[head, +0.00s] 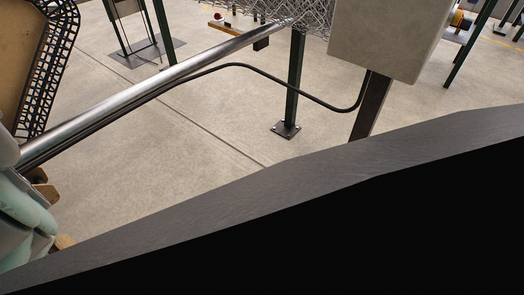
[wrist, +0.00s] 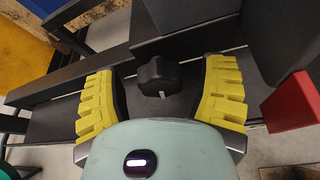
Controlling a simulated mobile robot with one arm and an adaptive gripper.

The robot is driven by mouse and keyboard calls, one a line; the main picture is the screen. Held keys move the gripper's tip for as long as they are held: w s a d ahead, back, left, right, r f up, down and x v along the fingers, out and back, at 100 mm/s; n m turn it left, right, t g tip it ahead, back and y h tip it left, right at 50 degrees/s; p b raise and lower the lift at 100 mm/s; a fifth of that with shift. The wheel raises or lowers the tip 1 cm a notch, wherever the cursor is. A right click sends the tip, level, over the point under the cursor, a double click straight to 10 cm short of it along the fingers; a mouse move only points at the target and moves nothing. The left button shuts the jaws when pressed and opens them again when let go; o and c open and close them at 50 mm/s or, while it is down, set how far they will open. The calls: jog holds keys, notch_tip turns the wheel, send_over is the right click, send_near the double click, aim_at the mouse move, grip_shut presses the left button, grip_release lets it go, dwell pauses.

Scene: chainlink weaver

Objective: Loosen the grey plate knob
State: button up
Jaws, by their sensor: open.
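In the wrist view, a black lobed knob (wrist: 157,78) with a small pale mark on its lower side sits on a dark grey plate (wrist: 188,98). My gripper (wrist: 160,69) is open, with one yellow ribbed finger to the left of the knob and one to the right. There is a gap between the knob and each finger, and nothing is held. How far the fingertips are above the plate is hard to tell. In the head view neither the knob nor my gripper can be made out.
A red block (wrist: 292,103) stands right of the right finger, and dark bars surround the plate. The head view shows a metal tube (head: 150,92), a grey box (head: 388,38), wire mesh (head: 296,14) and open concrete floor (head: 215,125). A dark surface blocks its lower part.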

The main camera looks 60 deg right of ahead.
jog(key=c, duration=1.2)
jog(key=shift+d, duration=0.1)
jog(key=shift+w+p, duration=0.1)
jog(key=shift+p, duration=0.25)
jog(key=shift+s+f+n+t+p, duration=0.15)
jog(key=shift+n+t+p, duration=0.25)
jog(key=shift+n+t, duration=1.1)
jog(key=shift+n, duration=0.4)
jog(key=shift+n+t+b, duration=0.4)
jog(key=shift+n+b, duration=0.3)
jog(key=shift+b, duration=0.05)
